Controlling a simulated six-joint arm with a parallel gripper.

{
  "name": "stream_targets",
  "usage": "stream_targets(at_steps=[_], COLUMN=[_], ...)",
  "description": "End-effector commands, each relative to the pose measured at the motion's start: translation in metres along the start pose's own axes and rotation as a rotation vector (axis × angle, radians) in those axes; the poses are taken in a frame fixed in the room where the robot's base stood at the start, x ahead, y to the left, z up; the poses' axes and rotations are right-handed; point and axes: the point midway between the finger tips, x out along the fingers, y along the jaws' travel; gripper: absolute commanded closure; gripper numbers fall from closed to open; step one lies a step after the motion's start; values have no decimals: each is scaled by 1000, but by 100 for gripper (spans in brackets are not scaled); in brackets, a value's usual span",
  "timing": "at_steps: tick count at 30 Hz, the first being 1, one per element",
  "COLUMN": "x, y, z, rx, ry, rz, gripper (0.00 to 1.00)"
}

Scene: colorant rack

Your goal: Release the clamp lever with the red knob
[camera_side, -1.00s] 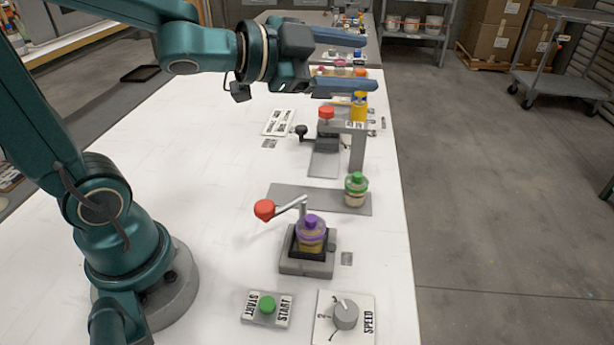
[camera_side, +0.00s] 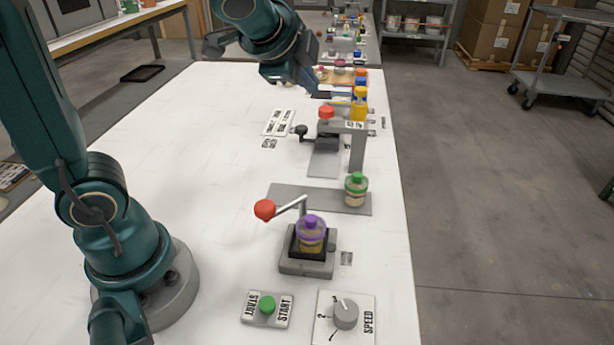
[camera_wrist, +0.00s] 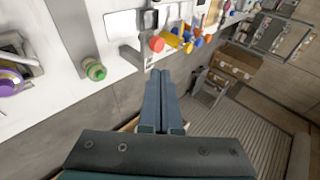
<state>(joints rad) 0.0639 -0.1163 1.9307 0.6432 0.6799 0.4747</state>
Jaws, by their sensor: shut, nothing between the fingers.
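The clamp lever is a pale metal arm (camera_side: 288,207) ending in a red knob (camera_side: 264,209). It reaches left from a post on the grey clamp base (camera_side: 305,265). A jar with a purple lid (camera_side: 311,225) sits in the base; the purple lid also shows at the left edge of the wrist view (camera_wrist: 8,84). My gripper (camera_side: 314,91) is high over the far part of the table, well away from the lever, pointing down and right. In the wrist view its two fingers (camera_wrist: 162,75) are together and empty. The lever's knob is not clearly visible there.
A jar with a green lid (camera_side: 356,184) stands on a grey plate (camera_side: 285,196). Behind it is a stand with another red knob (camera_side: 326,112) and a yellow bottle (camera_side: 360,105). A green START button (camera_side: 267,305) and a SPEED dial (camera_side: 345,314) are in front. The table's left middle is clear.

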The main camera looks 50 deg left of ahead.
Motion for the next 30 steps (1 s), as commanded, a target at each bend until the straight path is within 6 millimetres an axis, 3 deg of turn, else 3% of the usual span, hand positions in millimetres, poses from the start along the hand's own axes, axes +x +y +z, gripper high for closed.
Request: stream_targets(at_steps=[5,8,12,16,23,30], x=[-24,-49,-99,-137,-153,-144], y=[42,72,118,152,180,186], z=[-14,-24,-40,-53,-66,-62], rx=[193,334,584,777,907,911], ry=[-129,-177,-211,-201,-156,-155], rz=[228,375,581,682,675,672], gripper=[100,100,100,100,100,100])
